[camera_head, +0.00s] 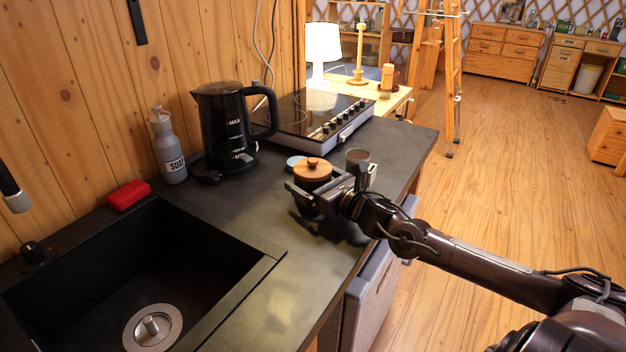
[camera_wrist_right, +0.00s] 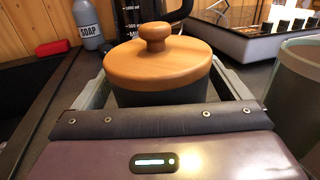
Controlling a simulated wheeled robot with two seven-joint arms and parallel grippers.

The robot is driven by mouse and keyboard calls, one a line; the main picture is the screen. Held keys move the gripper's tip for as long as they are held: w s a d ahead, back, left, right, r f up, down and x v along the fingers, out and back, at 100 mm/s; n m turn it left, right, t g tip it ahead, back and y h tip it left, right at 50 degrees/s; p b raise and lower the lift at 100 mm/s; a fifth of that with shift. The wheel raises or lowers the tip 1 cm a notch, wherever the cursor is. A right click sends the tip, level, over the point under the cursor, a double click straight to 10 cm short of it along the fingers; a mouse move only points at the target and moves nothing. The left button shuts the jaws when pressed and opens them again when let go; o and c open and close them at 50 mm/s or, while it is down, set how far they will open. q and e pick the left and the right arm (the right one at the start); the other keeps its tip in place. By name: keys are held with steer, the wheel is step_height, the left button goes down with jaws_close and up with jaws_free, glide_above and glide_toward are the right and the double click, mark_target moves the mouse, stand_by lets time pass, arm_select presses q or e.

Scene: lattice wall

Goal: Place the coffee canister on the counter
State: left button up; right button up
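The coffee canister (camera_head: 313,172) has a round wooden lid with a knob and a dark body. It is upright over the dark counter (camera_head: 290,290), between the sink and the cooktop. My right gripper (camera_head: 308,187) reaches in from the right with its fingers on either side of the canister, closed on its body below the lid. In the right wrist view the canister's lid (camera_wrist_right: 158,62) fills the middle between the fingers. The gripper hides the canister's base, so I cannot tell whether it touches the counter. My left gripper is not in view.
A grey cup (camera_head: 358,158) stands close beside the gripper. A black kettle (camera_head: 224,130), soap bottle (camera_head: 168,150), red sponge (camera_head: 128,195) and cooktop (camera_head: 310,113) stand behind. The sink (camera_head: 150,270) is at left. The front counter is clear.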

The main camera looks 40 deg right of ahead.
steer(key=shift+s+d+p, duration=0.25)
steer(key=shift+s+p, duration=0.25)
steer(key=shift+s, duration=1.5)
steer(key=shift+s+d+p, duration=0.3)
steer(key=shift+s+p, duration=0.25)
steer(key=shift+s, duration=1.4)
steer(key=shift+s+d+p, duration=0.25)
steer(key=shift+s+p, duration=0.25)
steer(key=shift+s, duration=1.5)
